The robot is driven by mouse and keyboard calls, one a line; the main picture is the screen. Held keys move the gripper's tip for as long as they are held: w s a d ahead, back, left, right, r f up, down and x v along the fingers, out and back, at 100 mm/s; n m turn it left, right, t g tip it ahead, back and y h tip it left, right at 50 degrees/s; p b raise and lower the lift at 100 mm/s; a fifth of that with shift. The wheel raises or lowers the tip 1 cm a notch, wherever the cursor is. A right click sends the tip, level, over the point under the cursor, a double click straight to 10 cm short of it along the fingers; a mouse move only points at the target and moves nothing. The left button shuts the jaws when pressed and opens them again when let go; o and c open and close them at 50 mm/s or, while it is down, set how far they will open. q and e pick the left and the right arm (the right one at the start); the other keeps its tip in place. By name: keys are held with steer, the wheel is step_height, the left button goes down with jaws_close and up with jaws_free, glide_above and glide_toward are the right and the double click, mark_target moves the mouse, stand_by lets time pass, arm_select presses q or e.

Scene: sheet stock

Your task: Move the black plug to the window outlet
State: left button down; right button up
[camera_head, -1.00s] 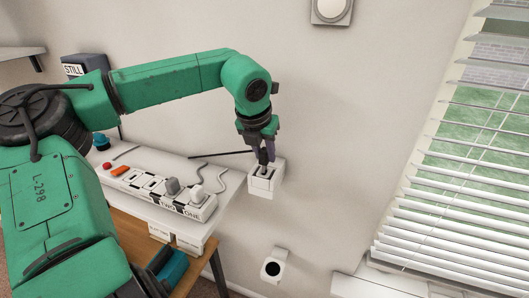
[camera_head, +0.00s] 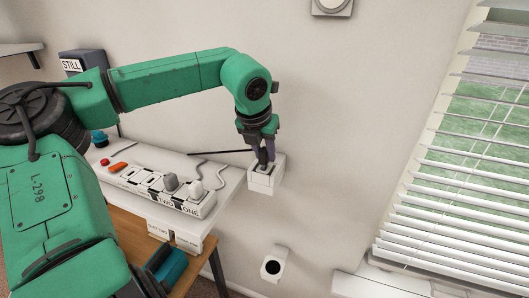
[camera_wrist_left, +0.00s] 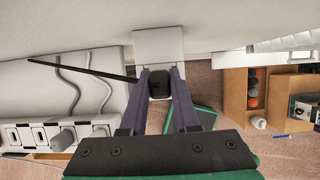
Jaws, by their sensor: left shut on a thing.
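My left gripper (camera_head: 263,156) points down at a white wall box (camera_head: 264,184) past the right end of the shelf. It is shut on the black plug (camera_wrist_left: 159,84), whose dark body shows between the fingers in the left wrist view. The plug is at the top of the box; I cannot tell whether it is seated in it. A thin black cord (camera_head: 222,153) runs left from near the plug. Lower on the wall, left of the window, is a white fitting (camera_head: 274,264) with a round dark opening. My right gripper is not in view.
A white power strip (camera_head: 163,191) with grey and white plugs lies on the shelf, beside an orange piece (camera_head: 118,167) and a red button (camera_head: 104,162). Window blinds (camera_head: 455,190) hang at right. The wall between box and blinds is bare.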

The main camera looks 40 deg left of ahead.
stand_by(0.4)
arm_select(q)
steer(key=shift+f+b, duration=0.35)
steer(key=shift+b, duration=0.1)
stand_by(0.3)
steer(key=shift+f+b, duration=0.2)
steer(key=shift+b, duration=0.1)
steer(key=shift+f, duration=0.15)
stand_by(0.3)
steer(key=shift+f+b, duration=0.15)
steer(key=shift+b, duration=0.2)
steer(key=shift+s+f, duration=0.15)
stand_by(0.6)
